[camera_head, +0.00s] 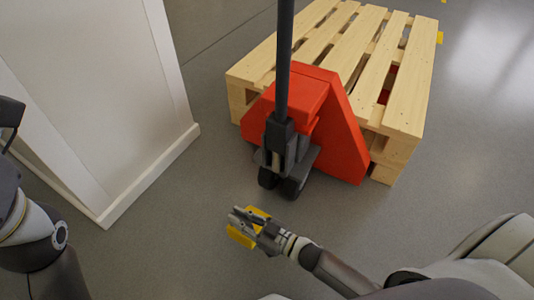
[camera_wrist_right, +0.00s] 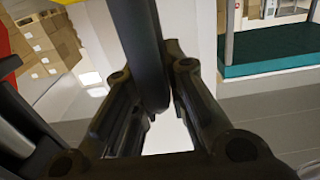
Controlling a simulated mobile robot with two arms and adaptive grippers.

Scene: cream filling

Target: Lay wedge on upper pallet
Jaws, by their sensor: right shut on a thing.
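The wedge (camera_head: 240,236) shows as a yellow piece low in the middle of the head view. My right gripper (camera_head: 247,222) is shut on it, and the fingers hide part of it. In the right wrist view a dark curved piece (camera_wrist_right: 141,45) shows between the fingers (camera_wrist_right: 152,110); I cannot tell whether it is part of the wedge. The upper pallet (camera_head: 345,50), of pale wooden slats, lies beyond the gripper, up and to the right. The wedge is apart from it. My left arm shows at the left edge, but its fingers do not show.
A red pallet jack (camera_head: 318,110) with a dark upright handle (camera_head: 284,60) stands between my right gripper and the pallet. A white panel (camera_head: 95,90) stands at the left. Grey floor (camera_head: 180,215) is clear around the gripper. Stacked boxes (camera_wrist_right: 50,42) show in the wrist view.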

